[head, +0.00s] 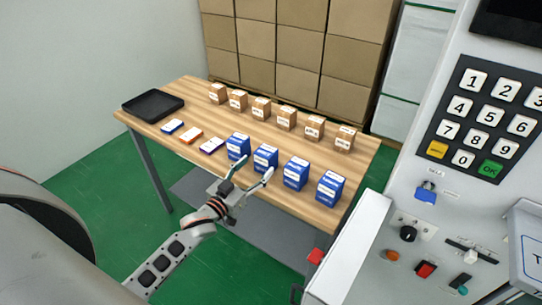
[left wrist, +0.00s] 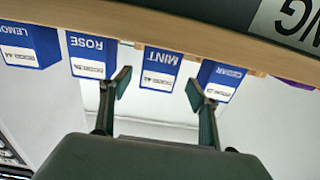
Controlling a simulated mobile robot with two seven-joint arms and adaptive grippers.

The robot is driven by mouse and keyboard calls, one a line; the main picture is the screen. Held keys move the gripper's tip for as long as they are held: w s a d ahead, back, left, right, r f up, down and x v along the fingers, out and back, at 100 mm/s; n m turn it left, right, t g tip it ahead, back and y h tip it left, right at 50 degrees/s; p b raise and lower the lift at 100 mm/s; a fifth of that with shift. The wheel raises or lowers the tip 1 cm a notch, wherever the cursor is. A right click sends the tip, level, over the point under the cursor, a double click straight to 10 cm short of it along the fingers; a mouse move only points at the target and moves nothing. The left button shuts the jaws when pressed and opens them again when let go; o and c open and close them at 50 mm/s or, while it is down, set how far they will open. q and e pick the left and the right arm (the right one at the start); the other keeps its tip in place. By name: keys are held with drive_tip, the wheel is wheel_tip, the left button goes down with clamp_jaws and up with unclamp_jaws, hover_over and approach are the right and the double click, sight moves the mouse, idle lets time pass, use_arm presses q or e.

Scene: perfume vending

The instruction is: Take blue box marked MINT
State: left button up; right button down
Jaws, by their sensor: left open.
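The blue box marked MINT (left wrist: 160,67) shows upside down in the left wrist view, between the boxes marked ROSE (left wrist: 92,55) and CEDAR (left wrist: 219,80). In the head view the MINT box (head: 265,158) is the second blue box from the left in the front row, its lettering too small to read. My left gripper (head: 247,174) is open and empty at the table's front edge, before this box. In the left wrist view its fingertips (left wrist: 158,90) are spread to either side of the MINT box, apparently short of it. My right gripper is not in view.
The wooden table (head: 215,175) also holds a row of brown boxes (head: 286,118) behind, several flat small packs (head: 190,135) and a black tray (head: 153,105). A LEMON box (left wrist: 30,45) stands beyond ROSE. A keypad panel (head: 485,115) rises at the right.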

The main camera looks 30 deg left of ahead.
sight(261, 164)
use_arm(q)
drive_tip(key=shift+w+d, duration=0.25)
drive_tip(key=shift+w, duration=0.45)
drive_tip(key=w, duration=0.4)
drive_tip(key=shift+w+d+f, duration=0.15)
drive_tip(key=shift+f, duration=0.1)
drive_tip(key=shift+w+d, duration=0.1)
drive_tip(key=shift+w, duration=0.2)
drive_tip(key=shift+c, duration=0.3)
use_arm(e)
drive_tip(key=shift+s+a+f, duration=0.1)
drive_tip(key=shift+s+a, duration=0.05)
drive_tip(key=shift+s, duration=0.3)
use_arm(q)
drive_tip(key=c, duration=1.2)
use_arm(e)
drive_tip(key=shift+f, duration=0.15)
